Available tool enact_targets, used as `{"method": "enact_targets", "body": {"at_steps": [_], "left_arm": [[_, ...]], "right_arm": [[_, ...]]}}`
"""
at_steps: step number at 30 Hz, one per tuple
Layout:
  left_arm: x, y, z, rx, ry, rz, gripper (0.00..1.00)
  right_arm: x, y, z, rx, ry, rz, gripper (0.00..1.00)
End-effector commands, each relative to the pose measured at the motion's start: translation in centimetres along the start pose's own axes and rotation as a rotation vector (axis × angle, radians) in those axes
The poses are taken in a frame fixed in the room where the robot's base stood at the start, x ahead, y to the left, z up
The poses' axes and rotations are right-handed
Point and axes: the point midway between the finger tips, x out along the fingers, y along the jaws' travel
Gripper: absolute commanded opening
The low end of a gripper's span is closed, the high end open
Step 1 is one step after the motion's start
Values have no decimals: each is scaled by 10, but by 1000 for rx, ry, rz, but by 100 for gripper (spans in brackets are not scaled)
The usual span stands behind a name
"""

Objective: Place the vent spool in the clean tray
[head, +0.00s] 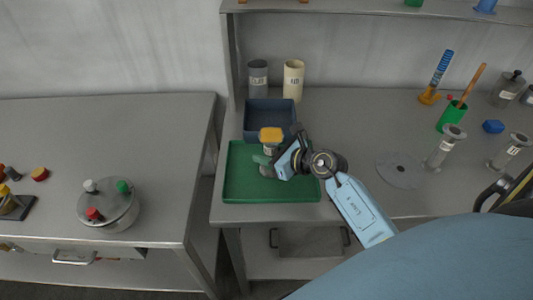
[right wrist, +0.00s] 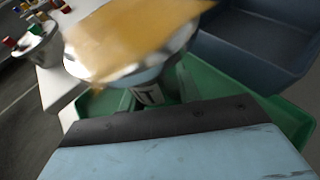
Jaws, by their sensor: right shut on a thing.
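My right gripper (head: 270,161) is shut on the vent spool (head: 271,136), a pale piece with a yellow square top. The spool is upright over the back part of a green tray (head: 245,190). I cannot tell whether its base touches the tray. The gripper hides part of the spool. My left gripper is not in view.
A dark blue bin (head: 257,112) stands just behind the green tray. Grey (head: 258,78) and cream (head: 293,80) cylinders stand behind it. A lidded metal pot (head: 108,208) is on the left table, across a gap.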

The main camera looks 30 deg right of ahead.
Motion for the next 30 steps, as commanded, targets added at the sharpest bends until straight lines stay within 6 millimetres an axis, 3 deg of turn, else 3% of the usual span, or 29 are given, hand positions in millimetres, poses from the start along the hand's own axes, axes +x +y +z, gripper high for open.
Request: {"method": "enact_targets", "body": {"at_steps": [1,5,16,20,30], "left_arm": [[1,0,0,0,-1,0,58],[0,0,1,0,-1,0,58],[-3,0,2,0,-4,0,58],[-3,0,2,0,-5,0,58],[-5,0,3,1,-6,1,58]], "right_arm": [[0,0,-1,0,1,0,36],[0,0,-1,0,1,0,54],[-2,0,4,1,0,0,54],[-21,0,1,-2,3,-1,54],[-92,0,1,-2,4,0,54]]}}
